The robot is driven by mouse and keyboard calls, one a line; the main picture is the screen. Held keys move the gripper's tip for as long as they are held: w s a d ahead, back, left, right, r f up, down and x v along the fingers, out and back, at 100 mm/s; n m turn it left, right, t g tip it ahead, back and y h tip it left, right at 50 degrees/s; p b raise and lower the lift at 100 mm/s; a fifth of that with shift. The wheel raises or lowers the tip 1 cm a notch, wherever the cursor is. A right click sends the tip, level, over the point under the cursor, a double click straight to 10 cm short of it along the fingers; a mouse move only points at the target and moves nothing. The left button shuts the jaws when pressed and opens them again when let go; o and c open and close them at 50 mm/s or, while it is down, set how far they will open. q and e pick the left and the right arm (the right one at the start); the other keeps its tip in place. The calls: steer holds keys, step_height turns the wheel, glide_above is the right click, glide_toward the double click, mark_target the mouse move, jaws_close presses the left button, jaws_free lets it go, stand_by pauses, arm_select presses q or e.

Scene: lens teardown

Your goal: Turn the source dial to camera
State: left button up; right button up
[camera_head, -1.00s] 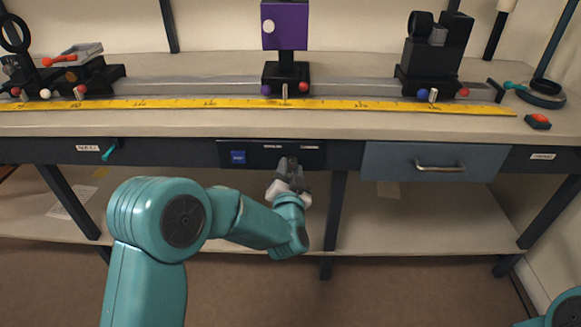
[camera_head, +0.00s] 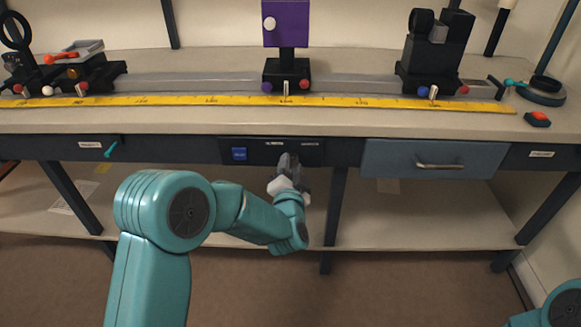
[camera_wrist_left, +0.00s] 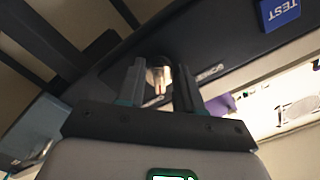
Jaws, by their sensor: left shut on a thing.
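The source dial (camera_wrist_left: 158,76) shows in the left wrist view as a small, partly lit knob between my fingers, on the dark control panel (camera_wrist_left: 225,45). A label beside it appears to read SOURCE. In the head view, the panel (camera_head: 258,153) is under the bench's front edge, and my left gripper (camera_head: 288,160) covers the dial. My left gripper (camera_wrist_left: 159,68) is shut on the dial, one finger on each side. I cannot tell which setting the dial points to. My right gripper is out of view; only part of that arm shows at the lower right.
A blue TEST square (camera_head: 239,154) sits on the panel's left; it also shows in the wrist view (camera_wrist_left: 279,12). A drawer (camera_head: 434,158) is to the right, a teal lever (camera_head: 111,149) to the left. Above, the bench carries a yellow ruler (camera_head: 200,100) and several mounts.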

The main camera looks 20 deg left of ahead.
arm_select(q)
steer(key=o, duration=1)
steer(key=shift+o, duration=0.2)
steer(key=p+v, duration=0.2)
steer(key=v, duration=1.4)
steer(key=shift+s, duration=0.15)
